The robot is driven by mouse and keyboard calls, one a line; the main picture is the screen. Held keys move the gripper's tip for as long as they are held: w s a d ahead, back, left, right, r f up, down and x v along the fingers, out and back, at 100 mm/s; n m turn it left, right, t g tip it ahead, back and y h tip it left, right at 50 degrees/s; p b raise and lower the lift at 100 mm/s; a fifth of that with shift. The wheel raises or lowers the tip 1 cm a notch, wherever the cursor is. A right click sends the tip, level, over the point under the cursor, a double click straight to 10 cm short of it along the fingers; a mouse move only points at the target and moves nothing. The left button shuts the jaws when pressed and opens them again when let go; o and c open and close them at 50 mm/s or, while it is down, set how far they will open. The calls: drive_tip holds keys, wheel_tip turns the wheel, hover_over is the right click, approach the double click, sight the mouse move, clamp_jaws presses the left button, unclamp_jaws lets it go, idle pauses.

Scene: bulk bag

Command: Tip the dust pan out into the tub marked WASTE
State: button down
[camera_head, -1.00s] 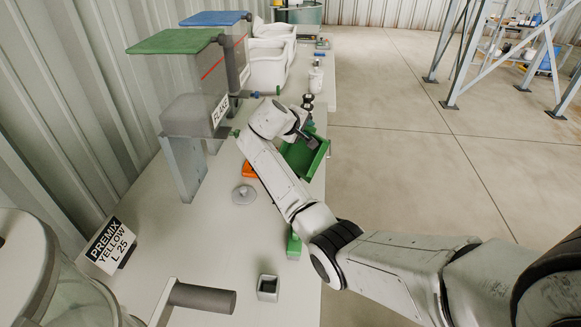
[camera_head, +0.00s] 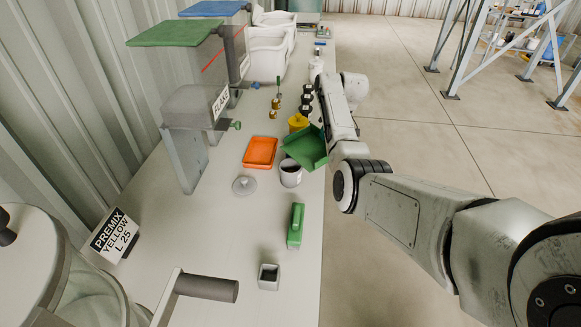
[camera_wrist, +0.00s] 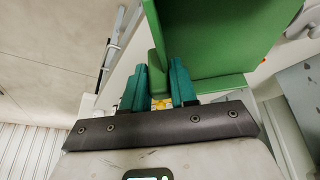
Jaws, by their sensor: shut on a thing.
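The green dust pan (camera_head: 305,150) is up near the right edge of the bench, tilted, with its tray side facing left. In the wrist view the pan (camera_wrist: 205,35) fills the upper right, and its handle sits between my gripper's teal fingers (camera_wrist: 158,88), which are shut on it. My arm hides the gripper in the head view. A white round pot (camera_head: 290,178) with a dark inside stands just below the pan in the picture. White tubs (camera_head: 268,72) stand at the far back of the bench. I can read no WASTE mark on any tub.
An orange tray (camera_head: 260,152) lies left of the pan, and a yellow container (camera_head: 298,121) stands behind it. A grey lid (camera_head: 244,186), a green brush (camera_head: 296,226) and a small square pot (camera_head: 269,277) are nearer. Hoppers (camera_head: 195,110) line the left.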

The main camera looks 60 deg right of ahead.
wheel_tip(320, 180, up, 3)
drive_tip(key=shift+f+p, duration=0.15)
drive_tip(key=shift+p, duration=0.65)
drive_tip(key=shift+r, duration=2.2)
